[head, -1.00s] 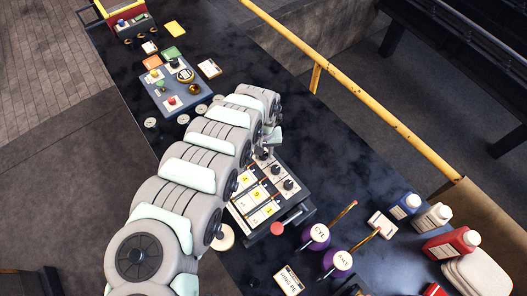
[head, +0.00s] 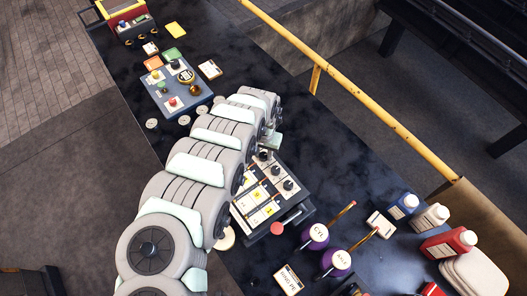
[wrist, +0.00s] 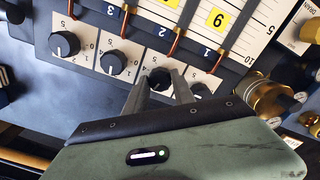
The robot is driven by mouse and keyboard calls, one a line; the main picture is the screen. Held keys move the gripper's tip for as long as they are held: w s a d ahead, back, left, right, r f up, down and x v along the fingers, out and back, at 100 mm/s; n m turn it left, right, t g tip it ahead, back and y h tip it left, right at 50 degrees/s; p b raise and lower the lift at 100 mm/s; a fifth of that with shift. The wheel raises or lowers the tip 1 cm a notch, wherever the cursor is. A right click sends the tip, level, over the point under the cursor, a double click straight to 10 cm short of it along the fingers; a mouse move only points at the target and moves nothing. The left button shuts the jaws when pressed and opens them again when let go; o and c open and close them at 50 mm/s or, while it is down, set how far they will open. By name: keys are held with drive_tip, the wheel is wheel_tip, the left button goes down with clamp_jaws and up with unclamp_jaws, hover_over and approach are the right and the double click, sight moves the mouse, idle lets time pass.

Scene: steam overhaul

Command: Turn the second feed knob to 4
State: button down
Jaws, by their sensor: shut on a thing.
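The feed panel (wrist: 135,45) shows upside down in the wrist view, with a row of black knobs on dialled white plates. My gripper (wrist: 160,76) has its two fingers on either side of the second feed knob (wrist: 160,83), beside the label 2, and is shut on it. The fingers cover part of this dial, and I cannot read its setting. The knob beside label 1 (wrist: 200,91) is just right of the fingers. Another knob (wrist: 113,62) and the far-left knob (wrist: 64,44) are clear. In the head view, my arm hides part of the panel box (head: 277,207).
Copper pipes (wrist: 176,40) rise from the knob plates close to the fingers. Brass fittings (wrist: 270,100) stand at the right in the wrist view. Two purple cans (head: 316,236) and several bottles (head: 450,243) stand right of the panel. A yellow rail (head: 350,104) runs behind the bench.

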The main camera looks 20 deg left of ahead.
sight(264, 155)
drive_tip(key=m+p, duration=0.1)
drive_tip(key=m, duration=0.2)
drive_tip(key=shift+r+m, duration=0.1)
drive_tip(key=shift+m, duration=0.3)
drive_tip(key=m, duration=0.3)
drive_tip(key=shift+m, duration=0.3)
drive_tip(key=m+p, duration=0.1)
drive_tip(key=m, duration=0.2)
drive_tip(key=shift+m, duration=2.1)
drive_tip(key=c, duration=1.1)
unclamp_jaws()
drive_tip(key=shift+o, duration=0.2)
wheel_tip(264, 155, up, 11)
